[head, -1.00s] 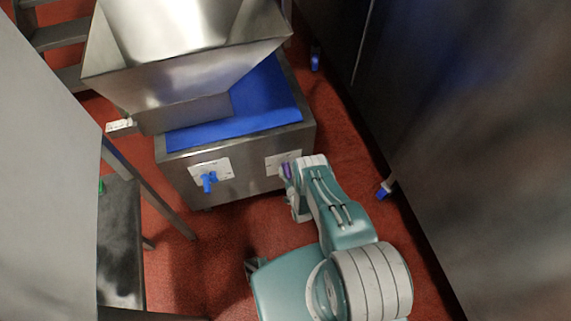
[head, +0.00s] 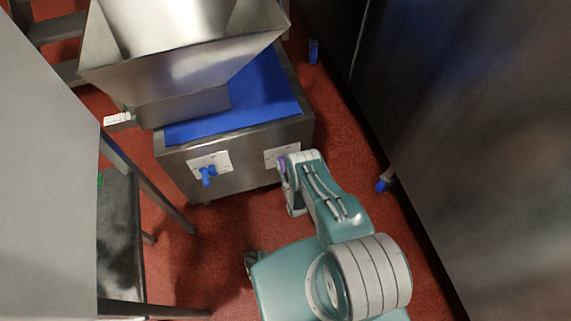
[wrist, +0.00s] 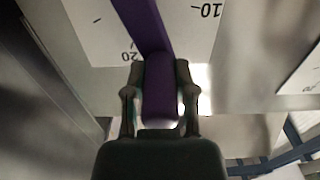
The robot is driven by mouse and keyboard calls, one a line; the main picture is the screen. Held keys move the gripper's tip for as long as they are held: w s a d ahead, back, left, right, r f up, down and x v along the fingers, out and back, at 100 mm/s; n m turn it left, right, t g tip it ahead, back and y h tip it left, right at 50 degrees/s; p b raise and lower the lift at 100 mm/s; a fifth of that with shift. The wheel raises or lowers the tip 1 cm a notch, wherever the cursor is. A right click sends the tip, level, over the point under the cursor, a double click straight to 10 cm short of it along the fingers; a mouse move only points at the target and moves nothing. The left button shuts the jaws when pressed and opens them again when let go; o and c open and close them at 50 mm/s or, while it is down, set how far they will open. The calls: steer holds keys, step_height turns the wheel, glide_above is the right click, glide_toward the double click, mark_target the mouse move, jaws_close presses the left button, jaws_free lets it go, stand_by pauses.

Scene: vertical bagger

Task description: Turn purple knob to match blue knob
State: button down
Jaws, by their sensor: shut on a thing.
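The purple knob (wrist: 160,85) shows in the wrist view, a long bar in front of a white dial plate (wrist: 95,25) with numbers. My gripper (wrist: 159,95) has one finger on each side of the bar and is shut on it. In the head view a small part of the purple knob (head: 283,164) shows beside my arm; my gripper is mostly hidden there. The blue knob (head: 208,177) sits on its own white plate (head: 217,160) on the steel box front, left of the purple knob. Its handle points down and slightly left.
The steel box (head: 240,184) holds a blue belt (head: 270,98) under a large steel chute (head: 190,50). A dark steel cabinet (head: 480,150) stands close on the right. A table (head: 118,230) stands at left. Red floor is free around the box front.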

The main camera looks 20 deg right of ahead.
mark_target(282, 163)
steer(key=shift+w+a+n, duration=0.15)
steer(key=shift+a+n, duration=0.05)
steer(key=shift+n, duration=0.2)
steer(key=shift+c, duration=2.1)
jaws_free()
step_height(282, 163, up, 10)
steer(key=shift+f, duration=0.1)
